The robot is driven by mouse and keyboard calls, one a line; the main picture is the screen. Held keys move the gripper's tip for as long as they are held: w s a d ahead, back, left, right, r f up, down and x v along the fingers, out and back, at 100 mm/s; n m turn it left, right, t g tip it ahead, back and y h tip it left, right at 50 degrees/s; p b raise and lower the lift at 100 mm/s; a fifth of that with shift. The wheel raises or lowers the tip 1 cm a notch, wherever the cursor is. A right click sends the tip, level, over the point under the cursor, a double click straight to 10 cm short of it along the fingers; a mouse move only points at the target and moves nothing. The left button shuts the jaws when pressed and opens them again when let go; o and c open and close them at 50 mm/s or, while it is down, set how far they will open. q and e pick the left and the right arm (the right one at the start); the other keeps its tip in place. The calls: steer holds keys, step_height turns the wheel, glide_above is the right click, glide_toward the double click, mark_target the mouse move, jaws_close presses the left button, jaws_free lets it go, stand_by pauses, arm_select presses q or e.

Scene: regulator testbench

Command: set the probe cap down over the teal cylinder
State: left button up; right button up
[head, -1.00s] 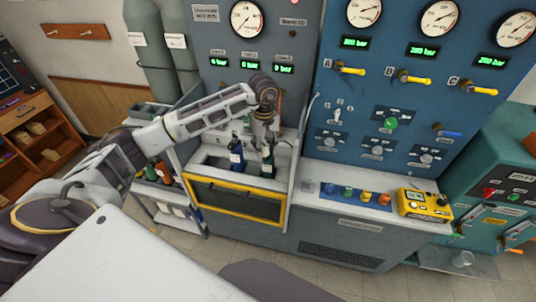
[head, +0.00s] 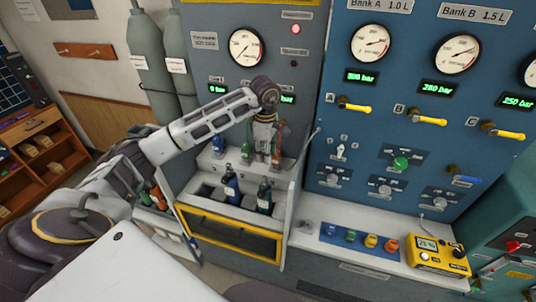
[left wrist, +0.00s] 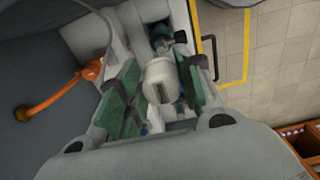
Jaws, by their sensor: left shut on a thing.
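The teal cylinder (head: 265,198) stands upright in the grey bin (head: 210,212), right of a blue cylinder (head: 231,187). My left gripper (head: 262,158) is above the bin, over the teal cylinder and apart from it. In the left wrist view its green-padded fingers (left wrist: 158,98) are shut on a pale, rounded probe cap (left wrist: 160,80). The dark teal top of the cylinder (left wrist: 161,33) shows just beyond the cap, partly hidden by it. The cap is hard to make out in the head view. My right gripper is not in view.
The bin has a yellow-edged front panel (head: 232,240). A blue gauge panel (head: 420,130) rises at the right. Coloured caps (head: 371,240) and a yellow meter (head: 437,254) sit on the right counter.

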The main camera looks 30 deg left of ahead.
arm_select(q)
steer(key=shift+r, duration=0.1)
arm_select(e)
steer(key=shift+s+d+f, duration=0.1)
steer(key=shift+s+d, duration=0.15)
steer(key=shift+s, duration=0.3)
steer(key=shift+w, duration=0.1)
arm_select(q)
steer(key=shift+s+f+b, duration=0.1)
steer(key=shift+f+b, duration=0.25)
steer(key=shift+f, duration=0.25)
steer(key=shift+f+b, duration=0.95)
steer(key=shift+f, duration=0.9)
steer(key=shift+f+b, duration=0.6)
steer(key=shift+f, duration=1.05)
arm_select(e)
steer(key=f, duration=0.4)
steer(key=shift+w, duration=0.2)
